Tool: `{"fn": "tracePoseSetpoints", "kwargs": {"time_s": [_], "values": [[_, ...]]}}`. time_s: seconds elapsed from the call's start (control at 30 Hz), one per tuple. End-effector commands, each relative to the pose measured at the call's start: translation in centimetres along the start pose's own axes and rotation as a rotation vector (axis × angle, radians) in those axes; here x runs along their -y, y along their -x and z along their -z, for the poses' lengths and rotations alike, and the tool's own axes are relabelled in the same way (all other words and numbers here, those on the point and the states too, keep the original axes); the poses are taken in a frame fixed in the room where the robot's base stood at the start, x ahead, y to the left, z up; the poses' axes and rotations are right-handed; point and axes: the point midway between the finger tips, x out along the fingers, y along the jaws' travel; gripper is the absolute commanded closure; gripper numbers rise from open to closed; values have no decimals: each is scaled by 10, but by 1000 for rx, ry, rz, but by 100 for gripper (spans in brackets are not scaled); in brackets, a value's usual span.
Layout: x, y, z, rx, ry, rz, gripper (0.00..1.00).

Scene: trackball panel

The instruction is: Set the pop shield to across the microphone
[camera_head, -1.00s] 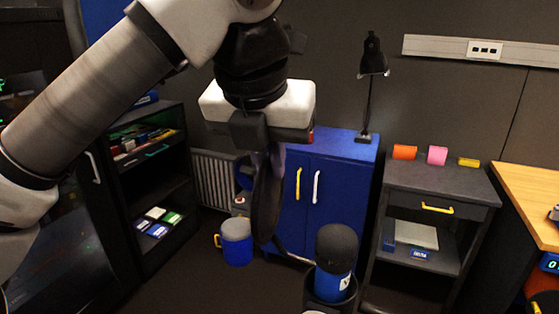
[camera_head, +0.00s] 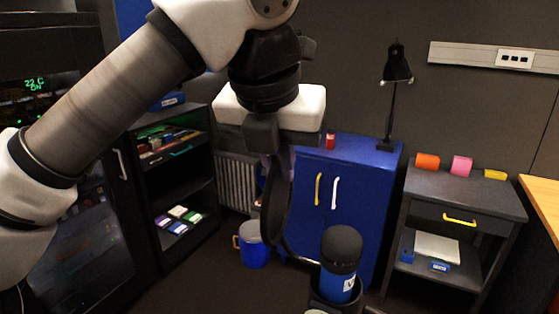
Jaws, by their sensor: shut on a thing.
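The microphone (camera_head: 340,262) stands upright with a black foam head and a blue body, low in the middle of the head view. Its lower end sits in a dark holder. The pop shield (camera_head: 275,210) is a thin dark disc, seen nearly edge-on, up and left of the microphone and apart from it in the picture. A thin arm runs from the shield's lower end toward the microphone's base. My gripper (camera_head: 274,158) points down and is shut on the upper edge of the pop shield. The fingertips are dark and partly hard to make out.
A blue cabinet (camera_head: 355,190) with a lamp (camera_head: 394,75) stands behind. A blue mug-like bin (camera_head: 254,246) is on the floor at left. A dark drawer unit (camera_head: 470,197) is at right, and a dark shelf (camera_head: 170,190) at left.

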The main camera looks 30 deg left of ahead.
Motion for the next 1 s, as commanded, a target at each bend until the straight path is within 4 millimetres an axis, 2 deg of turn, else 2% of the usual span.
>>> {"fn": "tracePoseSetpoints", "kwargs": {"time_s": [0.03, 0.17, 0.2, 0.53, 0.67, 1.0], "values": [[0, 1, 0, 1, 2, -1, 87], [0, 1, 0, 1, 2, -1, 70], [0, 0, 0, 1, 1, -1, 69], [0, 6, -1, 0, 1, -1, 69], [0, 25, -2, 1, 1, -1, 69], [0, 93, -3, 1, 2, 0, 69]]}}
